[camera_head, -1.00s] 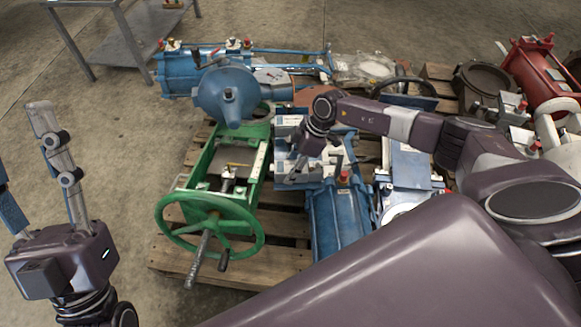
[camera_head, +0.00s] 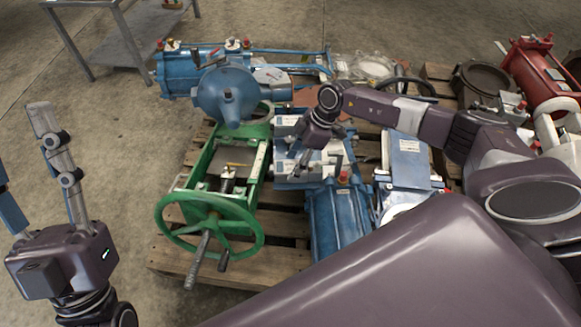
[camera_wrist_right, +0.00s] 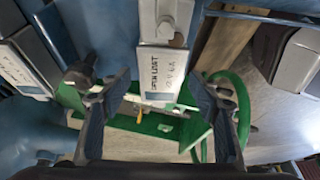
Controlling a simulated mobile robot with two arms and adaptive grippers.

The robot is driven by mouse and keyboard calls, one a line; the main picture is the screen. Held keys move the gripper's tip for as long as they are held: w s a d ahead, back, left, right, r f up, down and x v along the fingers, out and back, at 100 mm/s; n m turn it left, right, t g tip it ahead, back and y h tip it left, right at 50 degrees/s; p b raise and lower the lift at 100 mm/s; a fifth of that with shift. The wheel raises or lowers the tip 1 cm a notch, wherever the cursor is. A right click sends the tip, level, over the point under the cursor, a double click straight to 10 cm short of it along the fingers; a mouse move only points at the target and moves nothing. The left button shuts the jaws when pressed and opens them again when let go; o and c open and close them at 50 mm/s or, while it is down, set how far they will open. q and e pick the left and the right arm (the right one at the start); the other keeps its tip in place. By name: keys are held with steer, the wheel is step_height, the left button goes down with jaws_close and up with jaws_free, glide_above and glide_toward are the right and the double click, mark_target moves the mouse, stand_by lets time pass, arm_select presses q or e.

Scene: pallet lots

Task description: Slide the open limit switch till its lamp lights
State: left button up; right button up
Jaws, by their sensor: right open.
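In the right wrist view, the limit switch, a pale grey box (camera_wrist_right: 162,75) with a label that seems to start with "OPEN", lies between my fingers' lines. My right gripper (camera_wrist_right: 160,105) is open, one finger on each side of this box; I cannot tell whether either touches it. In the head view my right gripper (camera_head: 313,167) hangs over the grey and blue actuator unit (camera_head: 287,183), which it partly hides. I cannot make out a lit lamp. My left gripper (camera_head: 35,180) is open and empty, at the left away from the pallet.
A second labelled box (camera_wrist_right: 22,72) shows at the left of the wrist view. A green valve frame with a handwheel (camera_head: 160,222) stands left of the actuator. A blue cylinder (camera_head: 338,218) is in front. Wooden pallets (camera_head: 178,258) lie below; a metal cart (camera_head: 125,40) stands behind.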

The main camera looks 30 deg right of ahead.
steer(key=v, duration=0.9)
